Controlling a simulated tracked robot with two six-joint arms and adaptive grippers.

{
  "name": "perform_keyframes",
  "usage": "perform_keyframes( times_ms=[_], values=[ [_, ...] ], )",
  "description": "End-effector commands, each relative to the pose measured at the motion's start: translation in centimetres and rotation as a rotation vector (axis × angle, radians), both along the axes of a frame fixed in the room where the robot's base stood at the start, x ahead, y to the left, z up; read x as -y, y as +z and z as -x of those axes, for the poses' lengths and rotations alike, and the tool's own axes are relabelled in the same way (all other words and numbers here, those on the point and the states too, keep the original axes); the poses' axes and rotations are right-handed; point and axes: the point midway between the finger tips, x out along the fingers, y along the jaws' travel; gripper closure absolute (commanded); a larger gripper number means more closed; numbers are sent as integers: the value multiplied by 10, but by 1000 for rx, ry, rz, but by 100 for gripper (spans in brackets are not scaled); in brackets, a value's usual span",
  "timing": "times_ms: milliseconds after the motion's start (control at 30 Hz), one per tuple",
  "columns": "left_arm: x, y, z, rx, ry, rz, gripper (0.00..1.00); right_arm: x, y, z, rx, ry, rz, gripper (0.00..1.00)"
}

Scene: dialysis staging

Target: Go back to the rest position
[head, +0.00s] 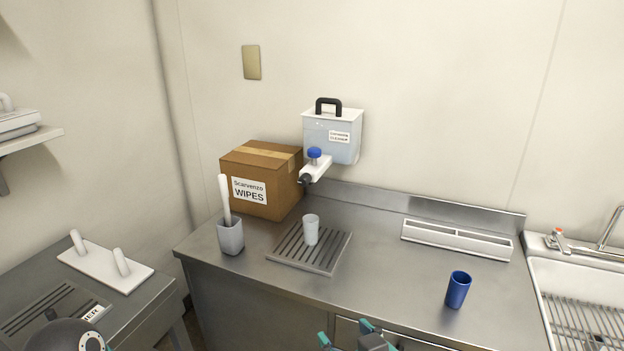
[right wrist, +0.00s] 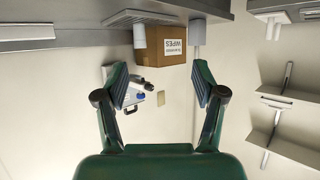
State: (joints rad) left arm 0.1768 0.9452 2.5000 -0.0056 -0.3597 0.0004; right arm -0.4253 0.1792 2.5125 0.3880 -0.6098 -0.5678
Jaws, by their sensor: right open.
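My right gripper (head: 346,334) shows at the bottom edge of the head view, in front of the counter. Its teal fingers are apart with nothing between them. The right wrist view, which looks upside down, also shows the two green fingers (right wrist: 163,82) spread wide and empty. My left gripper is not in view; only a dark round part of my left arm shows at the lower left.
On the steel counter (head: 375,278), a pale cup (head: 311,229) stands on a slatted drip tray (head: 335,262) below the wall dispenser (head: 338,135). A wipes box (head: 285,201), grey holder (head: 230,238) and blue cup (head: 458,289) stand there. A sink (head: 560,273) is right.

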Motion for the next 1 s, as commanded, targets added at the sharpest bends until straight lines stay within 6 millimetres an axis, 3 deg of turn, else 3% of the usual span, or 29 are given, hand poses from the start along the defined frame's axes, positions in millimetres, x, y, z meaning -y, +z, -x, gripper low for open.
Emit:
perform_keyframes(
  times_ms=[267, 467, 567, 733, 900, 1000],
  values=[
    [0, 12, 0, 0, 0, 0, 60, 36, -66, -7, -170, -79, 52, 31],
    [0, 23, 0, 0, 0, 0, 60, 64, -138, 7, -364, -115, 86, 31],
    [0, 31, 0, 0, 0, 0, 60, 79, -188, 30, -520, -137, 75, 31],
    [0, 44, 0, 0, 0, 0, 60, 88, -271, 102, -845, -175, -18, 31],
    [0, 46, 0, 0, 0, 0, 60, 69, -308, 159, -1076, -190, -127, 31],
    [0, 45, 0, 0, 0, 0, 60, 64, -306, 162, -1116, -219, -172, 31]
  ],
)
